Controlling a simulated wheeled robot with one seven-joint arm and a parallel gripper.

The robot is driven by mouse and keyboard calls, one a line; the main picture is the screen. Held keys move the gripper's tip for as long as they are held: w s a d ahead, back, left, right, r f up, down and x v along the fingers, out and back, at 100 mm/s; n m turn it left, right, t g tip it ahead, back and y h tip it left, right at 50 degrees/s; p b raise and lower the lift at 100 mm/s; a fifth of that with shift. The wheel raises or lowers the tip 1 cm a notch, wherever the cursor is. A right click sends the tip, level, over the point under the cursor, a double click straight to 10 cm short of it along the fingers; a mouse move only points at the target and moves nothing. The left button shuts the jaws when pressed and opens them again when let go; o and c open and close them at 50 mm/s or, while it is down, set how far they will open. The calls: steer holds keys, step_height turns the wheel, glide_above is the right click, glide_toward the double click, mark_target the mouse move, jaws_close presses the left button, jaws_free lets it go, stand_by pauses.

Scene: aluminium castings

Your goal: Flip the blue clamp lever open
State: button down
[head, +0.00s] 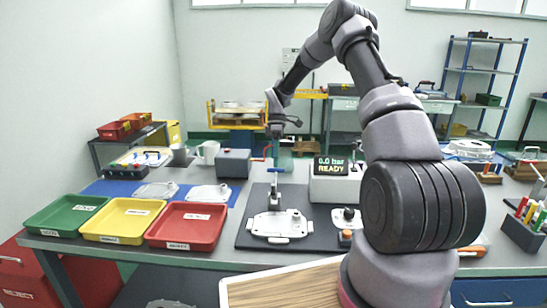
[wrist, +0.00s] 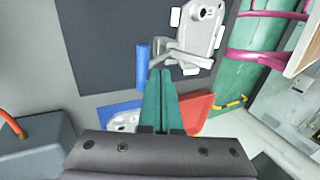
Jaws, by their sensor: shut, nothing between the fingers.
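The clamp's blue lever (head: 275,170) sits at the top of an upright metal clamp behind a pale aluminium casting (head: 277,224) on a dark mat. In the wrist view the blue lever (wrist: 144,66) lies just left of my fingertips, joined to the metal clamp arm (wrist: 180,55), with the casting (wrist: 207,22) beyond. My gripper (wrist: 160,73) has its teal fingers together with nothing between them. In the head view my gripper (head: 275,155) is close above the lever. I cannot tell whether a finger touches it.
A tester box (head: 335,186) reading "0.0 bar READY" stands right of the clamp. Red (head: 188,226), yellow (head: 121,221) and green (head: 66,216) trays lie to the left. A grey box (head: 234,163) stands behind left. The mat (head: 245,238) left of the casting is clear.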

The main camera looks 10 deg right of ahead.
steer(key=w+f, duration=0.1)
steer(key=f, duration=0.1)
steer(key=w+d+f, duration=0.1)
steer(key=w, duration=0.1)
steer(key=shift+w+f, duration=0.2)
steer(key=shift+f, duration=0.2)
steer(key=shift+f, duration=0.1)
steer(key=shift+d, duration=0.1)
steer(key=v, duration=1.1)
stand_by(0.3)
